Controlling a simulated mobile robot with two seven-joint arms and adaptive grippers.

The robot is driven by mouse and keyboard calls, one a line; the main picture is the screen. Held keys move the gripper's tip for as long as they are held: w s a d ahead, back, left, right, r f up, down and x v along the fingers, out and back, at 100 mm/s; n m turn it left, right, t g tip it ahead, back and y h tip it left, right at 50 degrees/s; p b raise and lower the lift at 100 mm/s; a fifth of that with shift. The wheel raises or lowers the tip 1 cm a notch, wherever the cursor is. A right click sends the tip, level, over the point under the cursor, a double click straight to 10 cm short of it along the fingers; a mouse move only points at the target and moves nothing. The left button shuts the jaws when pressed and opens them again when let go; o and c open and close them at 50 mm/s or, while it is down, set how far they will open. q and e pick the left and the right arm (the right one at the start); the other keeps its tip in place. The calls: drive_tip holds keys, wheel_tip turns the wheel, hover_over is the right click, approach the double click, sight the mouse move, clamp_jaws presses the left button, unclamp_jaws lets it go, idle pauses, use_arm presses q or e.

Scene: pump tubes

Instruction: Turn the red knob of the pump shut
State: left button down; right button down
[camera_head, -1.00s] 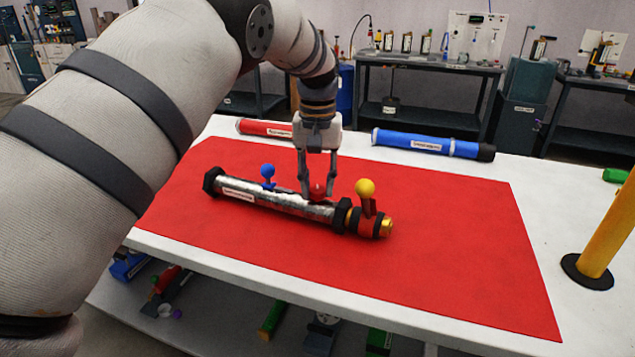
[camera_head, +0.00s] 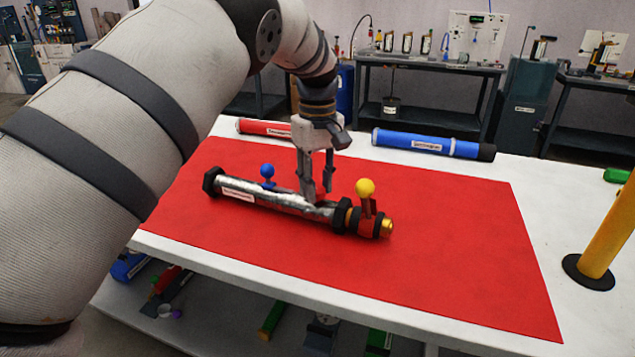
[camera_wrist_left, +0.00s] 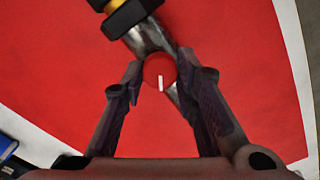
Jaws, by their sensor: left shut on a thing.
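The pump (camera_head: 268,201) is a silver tube with black collars, lying on the red mat (camera_head: 450,260). The red knob (camera_wrist_left: 159,67) sits on top of the tube, with a white mark pointing toward my palm in the wrist view. In the head view the knob (camera_head: 320,192) is partly hidden behind the fingers. My left gripper (camera_head: 318,194) reaches down over the tube, its fingers shut on either side of the knob. The pump also has a blue ball handle (camera_head: 267,171) and a yellow ball handle (camera_head: 365,187). My right gripper is not in view.
A red tube (camera_head: 262,127) and a blue tube (camera_head: 425,143) lie at the back of the white table (camera_head: 520,170). A yellow post (camera_head: 612,235) stands at the right. The mat's right part is bare.

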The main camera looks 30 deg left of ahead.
use_arm(q)
drive_tip(key=shift+f, duration=0.1)
idle(0.4)
drive_tip(key=c, duration=1.2)
unclamp_jaws()
drive_tip(key=shift+c, duration=0.2)
wheel_tip(320, 180, up, 12)
